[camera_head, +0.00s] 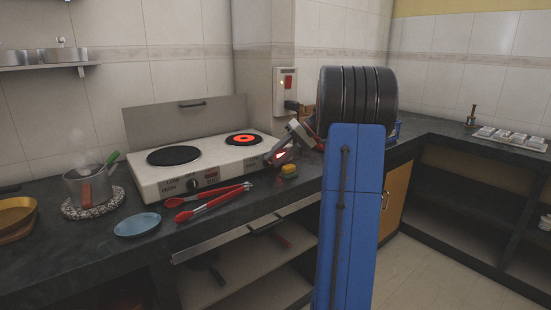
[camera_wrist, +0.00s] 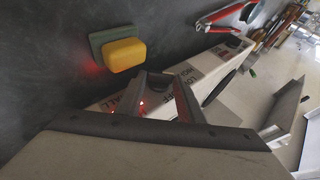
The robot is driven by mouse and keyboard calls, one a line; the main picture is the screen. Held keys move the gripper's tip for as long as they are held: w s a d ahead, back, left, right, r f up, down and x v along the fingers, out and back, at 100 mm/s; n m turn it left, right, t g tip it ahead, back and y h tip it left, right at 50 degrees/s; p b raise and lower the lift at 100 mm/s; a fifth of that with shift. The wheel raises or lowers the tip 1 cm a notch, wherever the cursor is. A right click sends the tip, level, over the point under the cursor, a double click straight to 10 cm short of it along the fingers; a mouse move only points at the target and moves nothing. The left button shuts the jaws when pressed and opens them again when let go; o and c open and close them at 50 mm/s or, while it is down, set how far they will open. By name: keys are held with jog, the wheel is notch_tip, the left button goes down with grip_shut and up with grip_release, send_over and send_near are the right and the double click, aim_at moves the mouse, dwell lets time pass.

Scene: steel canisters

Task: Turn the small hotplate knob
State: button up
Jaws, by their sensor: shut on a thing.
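The white hotplate (camera_head: 156,182) stands on the dark counter. Its larger left burner (camera_head: 174,156) is dark, and its small right burner (camera_head: 244,139) glows orange-red. The large-burner knob (camera_head: 193,184) is black and in plain view on the front panel; it also shows in the wrist view (camera_wrist: 234,42). My gripper (camera_head: 271,158) is at the right end of the front panel, where it covers the small knob in the head view. In the wrist view my gripper (camera_wrist: 162,82) is shut on the small knob, which is mostly hidden between the fingers, so its pointer cannot be read.
A yellow sponge (camera_head: 289,170) lies just in front of my gripper. Red tongs (camera_head: 213,202) and a blue plate (camera_head: 137,225) lie in front of the hotplate. A steaming pot (camera_head: 87,187) stands at left. The hotplate's raised back panel (camera_head: 188,118) stands behind the burners.

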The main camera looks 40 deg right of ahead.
dwell(0.3)
jog(key=o, duration=1.1)
jog(key=shift+c, duration=0.2)
jog(key=v, duration=1.7)
jog(key=shift+d, duration=0.45)
jog(key=shift+s+f, duration=0.1)
